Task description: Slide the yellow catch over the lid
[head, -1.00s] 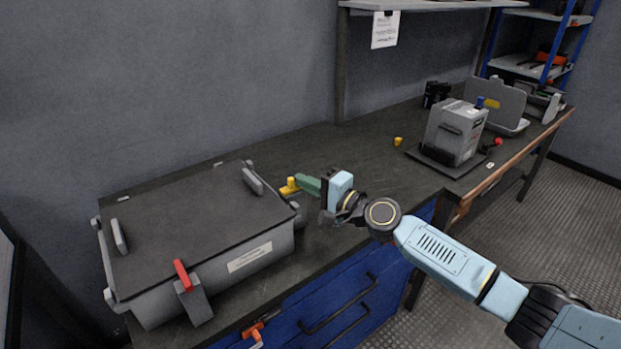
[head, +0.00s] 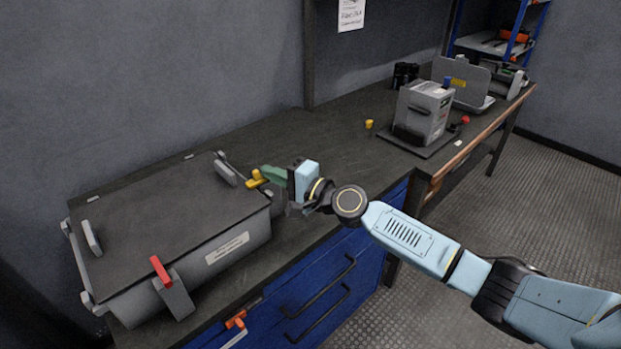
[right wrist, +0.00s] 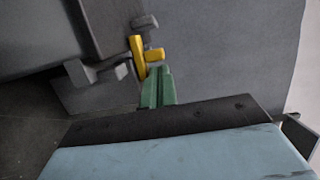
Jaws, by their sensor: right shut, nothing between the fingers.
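The grey case with a dark flat lid (head: 160,210) stands on the bench at the left in the head view; the lid is down. The yellow catch (head: 257,180) is at the lid's right edge, its inner end seeming to overlap the edge. My right gripper (head: 268,173) comes in from the right, its green fingers shut and empty, tips right beside the catch. The right wrist view shows the catch (right wrist: 138,57) upright with a side stub, just beyond the green fingertips (right wrist: 156,88). Whether they touch is hard to tell. My left gripper is out of view.
A red catch (head: 161,270) sits at the case's front. Grey handles (head: 92,238) stand at the lid's sides. A grey unit (head: 422,112) stands on a dark mat farther right, with a small yellow piece (head: 369,124) near it. The bench between is clear.

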